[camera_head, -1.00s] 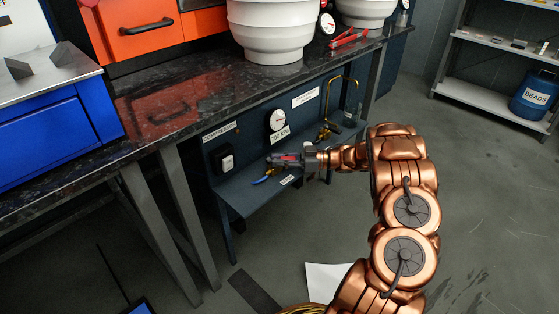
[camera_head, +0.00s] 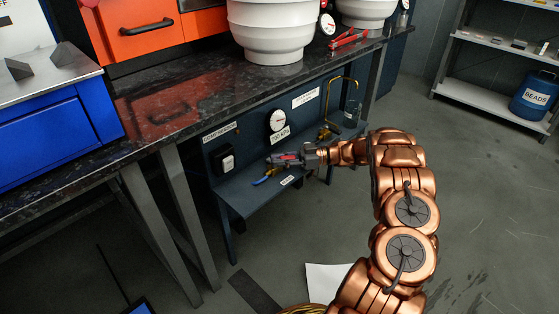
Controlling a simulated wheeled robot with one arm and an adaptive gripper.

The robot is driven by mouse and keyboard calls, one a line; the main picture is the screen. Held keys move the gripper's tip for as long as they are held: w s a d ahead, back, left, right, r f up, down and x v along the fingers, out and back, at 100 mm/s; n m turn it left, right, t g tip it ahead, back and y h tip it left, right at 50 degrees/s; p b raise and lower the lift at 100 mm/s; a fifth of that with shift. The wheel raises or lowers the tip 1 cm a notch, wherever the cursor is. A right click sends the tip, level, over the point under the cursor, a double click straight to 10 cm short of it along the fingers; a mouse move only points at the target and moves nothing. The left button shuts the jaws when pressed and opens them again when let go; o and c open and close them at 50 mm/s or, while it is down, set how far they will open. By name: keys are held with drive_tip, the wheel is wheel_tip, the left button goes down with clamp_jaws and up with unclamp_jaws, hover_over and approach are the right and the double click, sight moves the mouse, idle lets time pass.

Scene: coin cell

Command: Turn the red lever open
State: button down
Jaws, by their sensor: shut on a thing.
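The red lever (camera_head: 287,157) shows as a small red strip between the dark fingers of my gripper (camera_head: 282,160). My gripper is shut on it, low over the small dark blue shelf panel (camera_head: 235,196) under the black counter. A blue piece (camera_head: 264,180) with a touch of yellow sticks out just below and left of the fingertips. My fingers hide most of the lever and whatever it is mounted on, so its exact angle is hard to tell.
A gauge (camera_head: 277,120) and a black-and-white switch (camera_head: 226,161) are on the panel behind my gripper. A brass tap (camera_head: 327,131) stands to the right. The black counter edge (camera_head: 200,128) overhangs above. Table legs stand at left; open floor lies to the right.

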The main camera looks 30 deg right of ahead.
drive_tip(key=c, duration=1)
unclamp_jaws()
drive_tip(key=shift+c, duration=0.2)
drive_tip(key=shift+d, duration=0.1)
drive_tip(key=v, duration=0.9)
drive_tip(key=shift+s+d+f, duration=0.1)
drive_tip(key=shift+d, duration=0.2)
drive_tip(key=shift+v, duration=1.05)
drive_tip(key=shift+d, duration=0.1)
drive_tip(key=shift+c, duration=0.2)
